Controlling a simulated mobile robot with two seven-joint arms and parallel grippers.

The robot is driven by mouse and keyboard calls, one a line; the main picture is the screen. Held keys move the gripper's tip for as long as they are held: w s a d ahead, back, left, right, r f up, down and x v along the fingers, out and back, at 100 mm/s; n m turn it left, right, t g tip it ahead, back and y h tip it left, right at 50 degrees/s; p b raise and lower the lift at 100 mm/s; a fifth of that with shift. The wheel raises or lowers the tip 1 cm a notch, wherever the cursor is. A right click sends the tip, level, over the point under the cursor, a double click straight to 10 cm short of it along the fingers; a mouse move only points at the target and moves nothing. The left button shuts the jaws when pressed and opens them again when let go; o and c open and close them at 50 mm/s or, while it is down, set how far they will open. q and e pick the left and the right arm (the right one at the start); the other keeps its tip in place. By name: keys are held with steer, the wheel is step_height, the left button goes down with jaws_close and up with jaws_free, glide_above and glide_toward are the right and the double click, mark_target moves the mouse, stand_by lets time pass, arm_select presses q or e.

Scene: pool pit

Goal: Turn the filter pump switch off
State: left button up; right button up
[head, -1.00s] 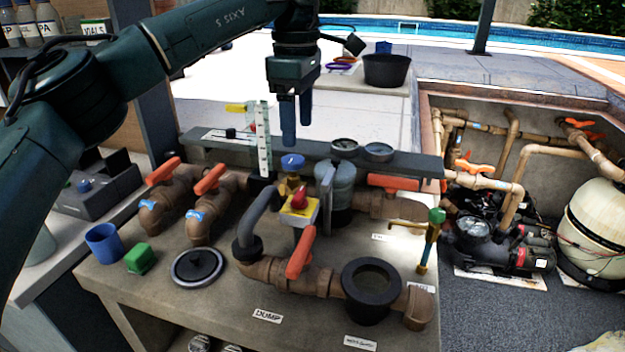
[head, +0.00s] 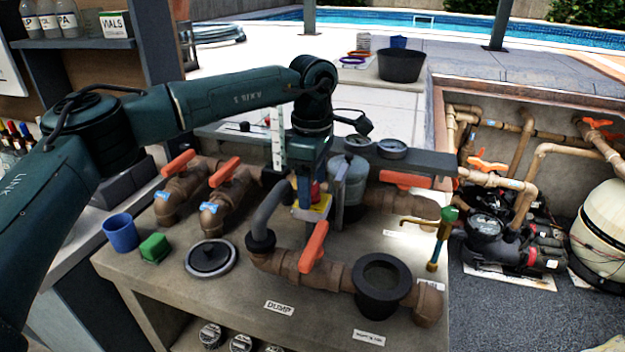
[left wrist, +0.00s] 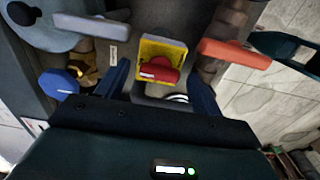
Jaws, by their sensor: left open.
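The pump switch is a red rotary knob (head: 316,190) on a yellow plate (head: 318,212), standing among the pipes on the bench. In the head view my left gripper (head: 308,190) is right above and in front of it and hides part of it. In the left wrist view the red knob (left wrist: 159,70) on its yellow plate (left wrist: 165,48) lies between the tips of my open blue fingers (left wrist: 158,75). The knob looks free of both fingers. My right gripper is not in view.
An orange-handled valve (head: 314,246) stands close in front of the switch, and a grey bent pipe (head: 268,210) is to its left. A grey filter housing (head: 351,185) is behind to the right. A blue cup (head: 121,232) and green block (head: 154,247) sit at the bench's left.

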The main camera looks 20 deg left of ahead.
arm_select(q)
steer(key=shift+c, duration=0.2)
steer(key=c, duration=0.9)
steer(key=shift+c, duration=0.2)
